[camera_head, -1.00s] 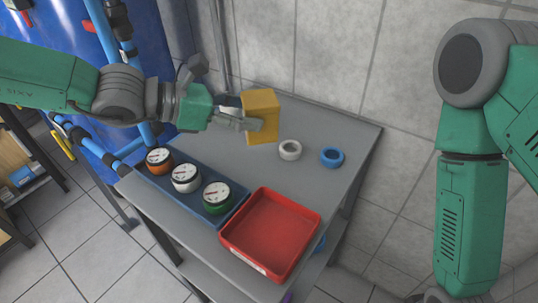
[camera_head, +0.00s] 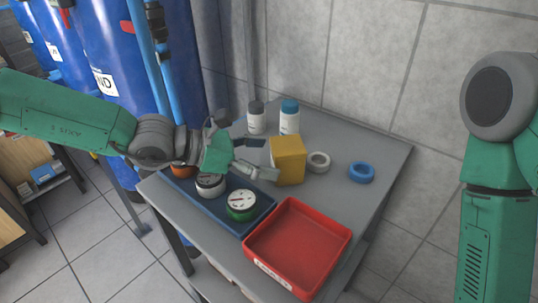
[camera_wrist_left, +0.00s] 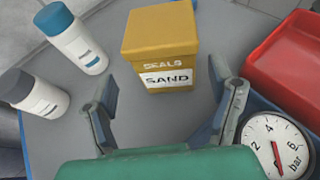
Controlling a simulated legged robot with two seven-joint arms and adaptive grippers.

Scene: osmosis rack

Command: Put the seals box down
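The seals box (camera_head: 288,160) is a yellow box standing upright on the grey table (camera_head: 375,145). In the left wrist view the box (camera_wrist_left: 160,45) shows its lid and a label reading "SAND" below the word "SEALS". My left gripper (camera_head: 262,172) is just left of the box in the head view. In the left wrist view my left gripper (camera_wrist_left: 163,80) is open, its fingers spread wide, with the box in front of and between the tips and a gap on both sides. My right gripper is out of view; only the right arm shows.
A white ring (camera_head: 318,163) is close right of the box, with a blue ring (camera_head: 361,172) beyond. Two bottles (camera_head: 289,118) (camera_head: 256,118) stand behind. A red tray (camera_head: 297,245) and gauges (camera_head: 242,204) on a blue holder (camera_head: 262,210) are in front.

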